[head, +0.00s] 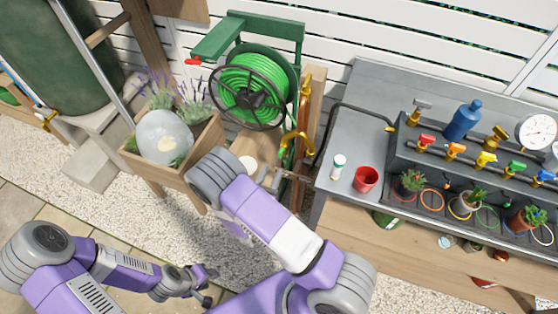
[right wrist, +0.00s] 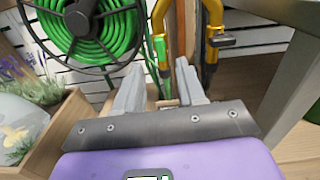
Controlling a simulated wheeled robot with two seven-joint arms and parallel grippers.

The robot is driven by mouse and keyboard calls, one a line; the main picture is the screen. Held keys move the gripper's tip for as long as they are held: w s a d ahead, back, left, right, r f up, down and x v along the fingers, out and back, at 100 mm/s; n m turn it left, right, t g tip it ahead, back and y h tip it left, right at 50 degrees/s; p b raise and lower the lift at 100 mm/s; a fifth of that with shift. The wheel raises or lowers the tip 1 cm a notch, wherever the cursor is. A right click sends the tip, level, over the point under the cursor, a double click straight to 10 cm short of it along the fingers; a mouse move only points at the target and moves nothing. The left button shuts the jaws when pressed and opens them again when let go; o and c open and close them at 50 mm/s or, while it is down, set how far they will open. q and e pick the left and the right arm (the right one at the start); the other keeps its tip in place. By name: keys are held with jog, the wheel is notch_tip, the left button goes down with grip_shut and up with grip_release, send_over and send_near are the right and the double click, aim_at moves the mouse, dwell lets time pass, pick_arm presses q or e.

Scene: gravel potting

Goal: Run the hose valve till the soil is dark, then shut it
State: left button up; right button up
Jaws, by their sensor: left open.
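A brass gooseneck tap (head: 298,140) stands by a wooden post beside the hose reel. In the right wrist view its brass pipe (right wrist: 212,25) has a black fitting. My right gripper (head: 275,180) is just below the tap; in its wrist view the fingers (right wrist: 160,85) are apart, with nothing clearly held. My left gripper (head: 205,285) is open and empty, low over the gravel. Several valves with coloured levers, such as the red one (head: 425,141), line the grey manifold on the bench. Potted plants (head: 411,182) stand below them; their soil is too small to judge.
A green hose reel (head: 250,85) stands behind a wooden planter (head: 180,178) with lavender and a pale round stone. The grey bench (head: 350,130) carries a red cup (head: 366,179), a white bottle (head: 338,166), a blue bottle (head: 463,120) and a dial. Gravel lies open at left.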

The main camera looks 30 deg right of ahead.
aim_at(280, 155)
jog(key=shift+m, duration=0.3)
jog(key=b+x, duration=0.1)
jog(key=x, duration=0.6)
jog(key=shift+w+d, duration=0.2)
grip_shut()
